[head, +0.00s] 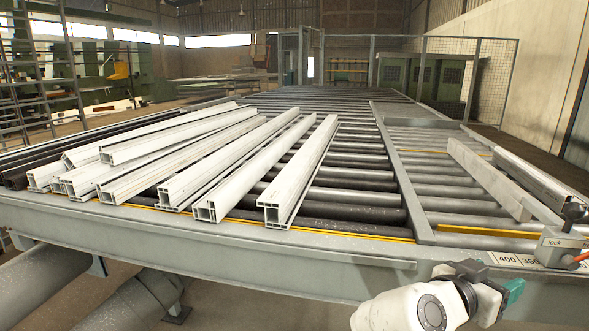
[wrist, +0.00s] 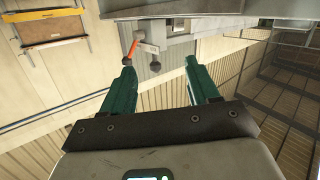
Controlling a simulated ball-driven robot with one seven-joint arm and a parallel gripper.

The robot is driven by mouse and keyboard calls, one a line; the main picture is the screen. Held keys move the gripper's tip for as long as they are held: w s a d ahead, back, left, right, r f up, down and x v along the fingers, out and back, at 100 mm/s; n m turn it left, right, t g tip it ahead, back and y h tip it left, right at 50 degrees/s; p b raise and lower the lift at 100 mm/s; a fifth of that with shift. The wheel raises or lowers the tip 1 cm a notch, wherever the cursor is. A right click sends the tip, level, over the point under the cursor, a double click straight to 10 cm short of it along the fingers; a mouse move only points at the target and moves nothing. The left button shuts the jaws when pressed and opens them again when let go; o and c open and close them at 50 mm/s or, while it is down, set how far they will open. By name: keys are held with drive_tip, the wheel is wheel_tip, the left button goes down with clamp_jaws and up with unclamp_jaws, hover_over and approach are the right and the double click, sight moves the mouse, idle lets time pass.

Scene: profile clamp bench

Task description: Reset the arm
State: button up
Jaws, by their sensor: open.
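My gripper (wrist: 159,70) is open, its two green fingers wide apart with nothing held between them. In the head view my gripper (head: 512,291) is low at the right, in front of the bench's front rail, partly hidden by my own white wrist. A grey clamp block (head: 556,246) marked "lock" sits on the rail at the right edge, with a dark knob (head: 573,211) and a red-orange handle (head: 583,257), partly cut off. In the wrist view a red-orange handle (wrist: 131,47) shows beyond the left fingertip; whether they touch I cannot tell.
Several white profiles (head: 287,185) lie on the roller bench (head: 340,265). A long pale bar (head: 488,178) and another profile (head: 540,178) lie on the right rollers. A number scale (head: 510,259) runs along the front rail. Open air lies before the rail, left of my arm.

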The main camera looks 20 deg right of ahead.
drive_tip(key=s+a+f+n+t+y, duration=0.1)
drive_tip(key=s+a+f+n+y, duration=0.15)
drive_tip(key=f, duration=0.45)
drive_tip(key=s+a+f+n+y, duration=0.1)
drive_tip(key=f+n+y, duration=0.2)
drive_tip(key=f, duration=0.3)
drive_tip(key=s+a+f+n+t+y, duration=0.1)
drive_tip(key=s+a+f+n+y, duration=0.15)
drive_tip(key=f, duration=0.45)
drive_tip(key=s+a+f+n+g+y+p, duration=0.1)
drive_tip(key=s+a+f+n+g+y, duration=0.1)
drive_tip(key=s+a+f+n+y, duration=0.5)
drive_tip(key=s+a+f+y, duration=0.1)
drive_tip(key=s+a+f, duration=0.4)
